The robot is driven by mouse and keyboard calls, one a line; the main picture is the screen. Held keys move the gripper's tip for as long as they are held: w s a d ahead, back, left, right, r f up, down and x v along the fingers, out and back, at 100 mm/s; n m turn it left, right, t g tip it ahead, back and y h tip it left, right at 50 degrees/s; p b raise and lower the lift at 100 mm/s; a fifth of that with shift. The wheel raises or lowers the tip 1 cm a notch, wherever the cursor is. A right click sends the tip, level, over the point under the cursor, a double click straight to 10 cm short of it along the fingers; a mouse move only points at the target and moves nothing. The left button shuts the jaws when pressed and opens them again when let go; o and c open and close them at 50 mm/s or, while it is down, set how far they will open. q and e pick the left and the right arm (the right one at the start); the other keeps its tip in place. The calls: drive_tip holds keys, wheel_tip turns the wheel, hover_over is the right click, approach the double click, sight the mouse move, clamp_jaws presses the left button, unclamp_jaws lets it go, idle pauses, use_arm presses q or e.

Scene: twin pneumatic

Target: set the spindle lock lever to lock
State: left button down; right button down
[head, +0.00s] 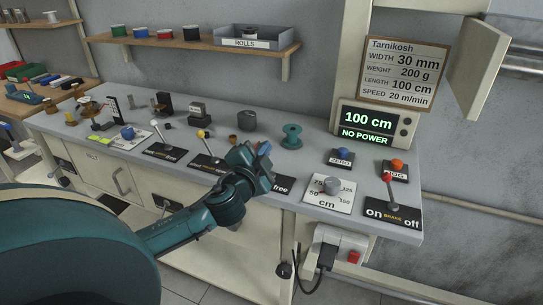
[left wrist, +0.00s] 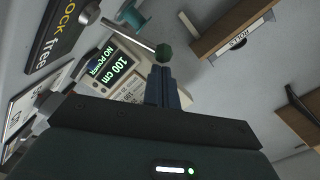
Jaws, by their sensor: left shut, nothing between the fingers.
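The spindle lock lever shows in the left wrist view as a thin metal rod with a dark green knob (left wrist: 165,53). Its dark plate (left wrist: 60,35) reads "LOCK" and "free". In the head view only the "free" end of the plate (head: 281,187) shows; my left gripper (head: 264,148) hides the lever. The blue fingers of my left gripper (left wrist: 164,72) are shut and empty, their tips right at the knob; I cannot tell whether they touch. The rod leans out from the plate, but which word it favours is unclear. My right gripper is not in view.
A teal spool (head: 292,136) stands behind my left gripper. The display (head: 370,123) reads "100 cm" and "NO POWER". Other lever panels (head: 167,152) lie to the left.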

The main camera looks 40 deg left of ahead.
use_arm(q)
drive_tip(key=shift+s+a+f+n, duration=0.1)
drive_tip(key=shift+s+a+n, duration=0.05)
drive_tip(key=shift+a+n, duration=0.6)
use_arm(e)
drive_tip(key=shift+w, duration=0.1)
use_arm(q)
drive_tip(key=shift+d, duration=0.1)
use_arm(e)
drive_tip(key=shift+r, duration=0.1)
